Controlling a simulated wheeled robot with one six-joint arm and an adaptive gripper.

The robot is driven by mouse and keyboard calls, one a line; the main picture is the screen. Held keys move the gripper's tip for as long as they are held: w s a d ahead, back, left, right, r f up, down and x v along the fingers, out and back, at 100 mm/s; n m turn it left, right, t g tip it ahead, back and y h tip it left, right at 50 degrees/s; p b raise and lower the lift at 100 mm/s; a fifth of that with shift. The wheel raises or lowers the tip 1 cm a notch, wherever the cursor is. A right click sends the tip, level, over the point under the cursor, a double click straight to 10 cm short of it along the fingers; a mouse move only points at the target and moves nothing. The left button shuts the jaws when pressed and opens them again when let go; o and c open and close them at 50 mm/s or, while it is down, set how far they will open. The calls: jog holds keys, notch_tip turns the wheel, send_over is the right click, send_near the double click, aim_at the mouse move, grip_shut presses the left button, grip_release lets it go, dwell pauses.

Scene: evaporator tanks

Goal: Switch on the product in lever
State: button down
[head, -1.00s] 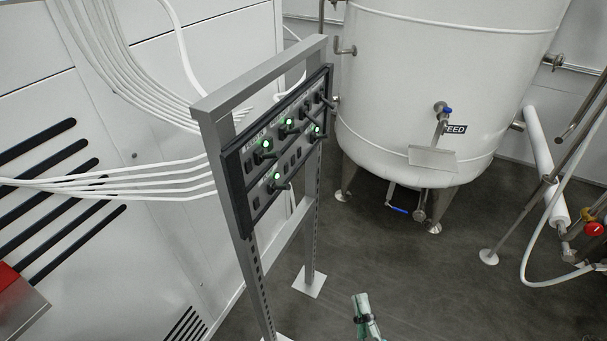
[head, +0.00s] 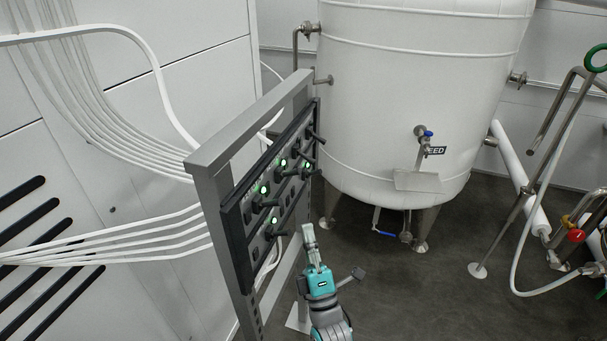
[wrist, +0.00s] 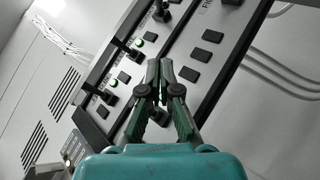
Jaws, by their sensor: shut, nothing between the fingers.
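The control panel (head: 250,205) is a dark board with several black levers and lit green lamps, mounted on a grey metal frame. I cannot read which lever is the product in one. In the head view my gripper (head: 307,232) is just right of the panel's lower part, with its fingers shut and empty. In the wrist view the shut fingertips (wrist: 159,64) point at the panel face (wrist: 203,62). A black lever (wrist: 131,51) stands left of the fingertips beside a green lamp (wrist: 139,41). The fingers hide part of the panel; contact cannot be told.
A large white tank (head: 400,110) stands behind the panel, with a blue-handled valve (head: 424,132). White cables (head: 110,240) run to the panel from the left wall. The grey frame (head: 215,215) borders the panel. Pipes (head: 520,205) stand at right. Dark floor is open between.

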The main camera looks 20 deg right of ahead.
dwell(0.3)
send_near(300, 156)
jog(key=w+a, duration=0.1)
jog(key=a, duration=0.1)
jog(key=w+d+r, duration=0.2)
jog(key=shift+w+r, duration=0.15)
jog(key=shift+r, duration=0.25)
jog(key=shift+w+d+r, duration=0.3)
jog(key=shift+w+d, duration=0.05)
jog(key=shift+d, duration=0.05)
